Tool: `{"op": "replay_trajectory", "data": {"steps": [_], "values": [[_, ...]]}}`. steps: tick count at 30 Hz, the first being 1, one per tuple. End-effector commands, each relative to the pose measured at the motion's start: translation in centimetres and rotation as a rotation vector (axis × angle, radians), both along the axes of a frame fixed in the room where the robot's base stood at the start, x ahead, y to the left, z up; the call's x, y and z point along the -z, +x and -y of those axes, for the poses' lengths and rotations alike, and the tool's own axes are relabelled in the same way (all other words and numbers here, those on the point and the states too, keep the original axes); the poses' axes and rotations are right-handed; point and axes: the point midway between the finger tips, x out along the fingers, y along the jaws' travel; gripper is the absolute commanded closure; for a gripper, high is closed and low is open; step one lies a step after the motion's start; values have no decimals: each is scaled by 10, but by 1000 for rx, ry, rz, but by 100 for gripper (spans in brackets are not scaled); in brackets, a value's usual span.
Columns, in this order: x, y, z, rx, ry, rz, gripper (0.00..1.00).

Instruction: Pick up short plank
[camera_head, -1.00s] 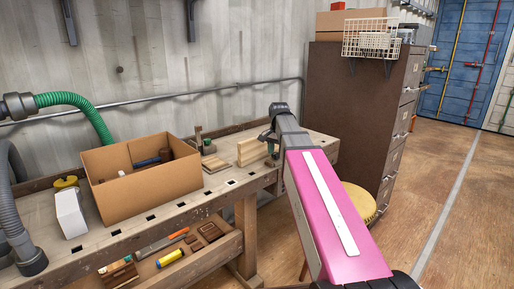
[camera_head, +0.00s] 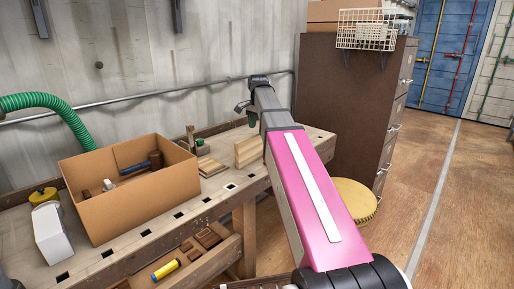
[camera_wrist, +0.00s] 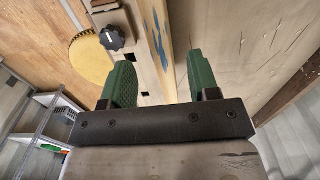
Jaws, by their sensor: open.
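A light wooden plank (camera_head: 247,151) stands on its long edge on the workbench, near the right end. A flatter board (camera_head: 211,168) lies to its left; I cannot tell for sure which one the task names. My gripper (camera_head: 251,110) is open, just above and behind the standing plank in the head view, its fingers partly hidden by the arm. In the wrist view, a plank (camera_wrist: 154,42) with blue marks on its side runs between the two green fingers of my gripper (camera_wrist: 159,66), with a gap on each side. Its near end is hidden behind the gripper body.
A cardboard box (camera_head: 140,200) with tools stands left on the workbench (camera_head: 108,256). The wall is close behind the bench. Open floor lies at right.

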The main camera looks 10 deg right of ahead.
Motion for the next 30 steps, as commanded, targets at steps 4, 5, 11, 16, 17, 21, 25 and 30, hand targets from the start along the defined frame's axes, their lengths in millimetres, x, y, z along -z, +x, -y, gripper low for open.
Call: {"op": "replay_trajectory", "data": {"steps": [4,5,11,16,17,21,25,30], "values": [[17,-1,0,-1,0,0,45],[19,0,0,-1,0,0,45],[30,0,0,-1,0,0,45],[52,-1,-1,-1,0,-1,45],[56,-1,-1,-1,-1,-1,45],[69,-1,-1,-1,0,0,45],[71,0,-1,-1,0,1,45],[71,0,-1,-1,0,1,64]]}}
